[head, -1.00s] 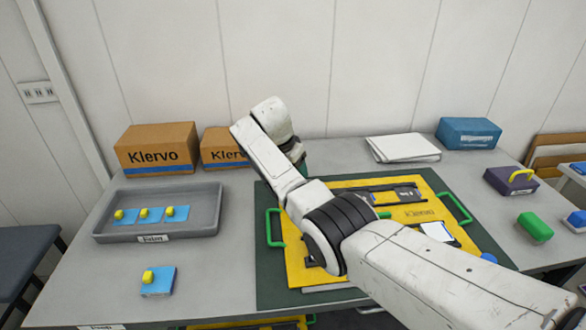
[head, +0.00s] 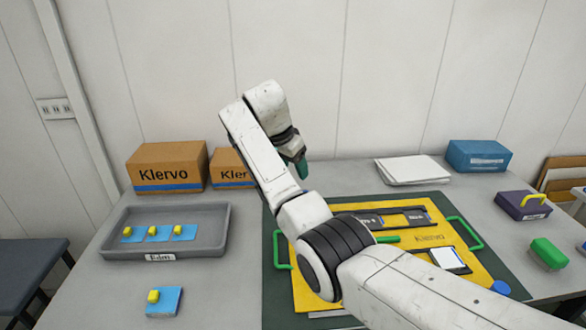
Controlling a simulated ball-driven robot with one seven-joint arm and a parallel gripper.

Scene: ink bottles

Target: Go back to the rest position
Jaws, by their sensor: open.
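My white arm reaches from the lower right over the table, its elbow above a yellow board (head: 312,205) on a dark green mat (head: 480,262). My gripper (head: 300,165), dark teal, hangs from the raised wrist above the back of the table, in front of the wall. It is open, and I see nothing held in it. Part of the gripper and the board's left part are hidden by the arm.
A grey tray (head: 120,222) at the left holds several blue pieces with yellow knobs; another such piece (head: 165,305) lies in front. Klervo boxes (head: 168,165), white sheets (head: 412,170) and a blue box (head: 478,155) stand at the back.

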